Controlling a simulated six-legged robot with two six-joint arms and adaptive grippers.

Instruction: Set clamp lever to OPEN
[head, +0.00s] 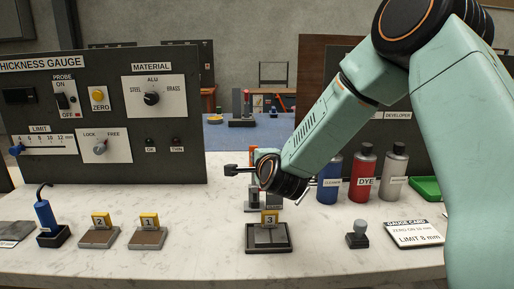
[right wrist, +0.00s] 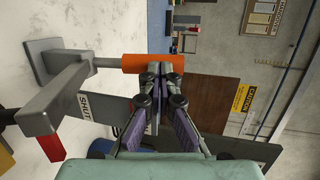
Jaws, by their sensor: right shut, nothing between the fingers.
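The clamp lever shows in the right wrist view as a grey arm (right wrist: 100,62) with an orange grip (right wrist: 140,64), beside a grey clamp body (right wrist: 50,108). A label next to it (right wrist: 92,106) appears to read SHUT. My left gripper is not in view.
A THICKNESS GAUGE panel (head: 100,150) stands at the left. Blocks with yellow tags (head: 100,230) and a block tagged 3 (head: 268,238) sit in front. Blue, red (head: 363,175) and grey bottles, a grey-knobbed stamp (head: 358,235) and a gauge card (head: 413,233) are at the right.

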